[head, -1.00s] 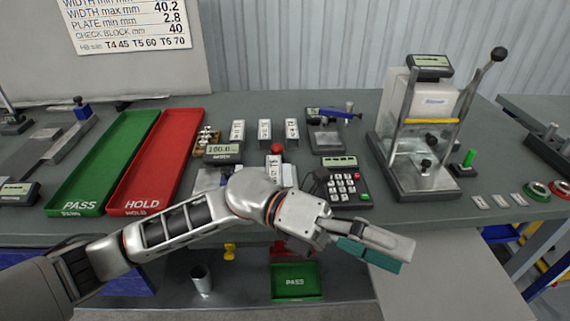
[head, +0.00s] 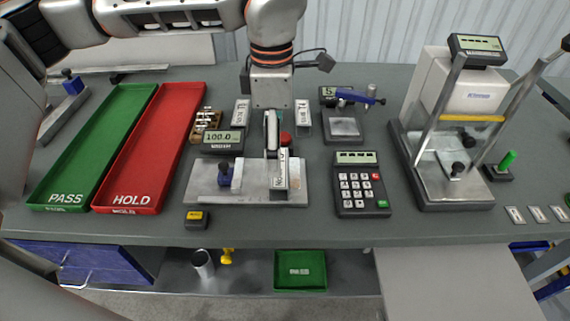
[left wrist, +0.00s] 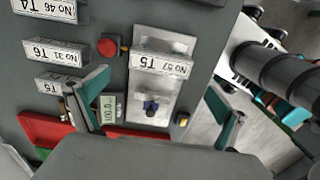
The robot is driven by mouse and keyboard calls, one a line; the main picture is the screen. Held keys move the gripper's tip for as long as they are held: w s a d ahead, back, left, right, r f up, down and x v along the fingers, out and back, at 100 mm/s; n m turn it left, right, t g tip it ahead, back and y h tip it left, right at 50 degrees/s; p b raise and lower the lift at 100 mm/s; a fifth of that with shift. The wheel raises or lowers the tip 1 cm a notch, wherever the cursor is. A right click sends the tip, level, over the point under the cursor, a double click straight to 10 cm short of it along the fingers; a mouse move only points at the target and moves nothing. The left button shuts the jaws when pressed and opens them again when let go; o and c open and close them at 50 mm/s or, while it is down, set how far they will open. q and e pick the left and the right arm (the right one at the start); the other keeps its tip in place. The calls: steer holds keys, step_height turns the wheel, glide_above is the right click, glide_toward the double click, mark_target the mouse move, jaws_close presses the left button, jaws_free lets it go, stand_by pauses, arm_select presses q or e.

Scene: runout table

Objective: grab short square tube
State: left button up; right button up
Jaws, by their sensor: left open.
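A short square tube (head: 281,172) with a white label lies on a grey metal fixture plate (head: 262,199). In the left wrist view the tube (left wrist: 160,64) lies across the image, and its label reads No 57 T5. My left gripper (head: 271,146) hangs just above and behind the tube, seen edge-on in the head view. In the left wrist view its teal fingers (left wrist: 160,107) are wide apart and empty, with the tube between and beyond them. Whether a finger touches the tube cannot be told. My right gripper is not in view.
A blue clamp (head: 229,174) stands on the plate left of the tube. A red button (left wrist: 108,46) and labelled blocks (head: 241,112) are behind. A keypad (head: 360,188) stands right; the red HOLD tray (head: 150,150) and green PASS tray (head: 91,150) are left.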

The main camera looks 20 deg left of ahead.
arm_select(q)
step_height(320, 180, down, 2)
steer(key=shift+a+f, duration=0.1)
steer(key=shift+f, duration=0.05)
steer(key=f, duration=0.2)
steer(key=d+f, duration=0.1)
steer(key=f, duration=0.1)
steer(key=shift+a+f, duration=0.1)
steer(key=shift+f, duration=0.6)
steer(key=c, duration=1.2)
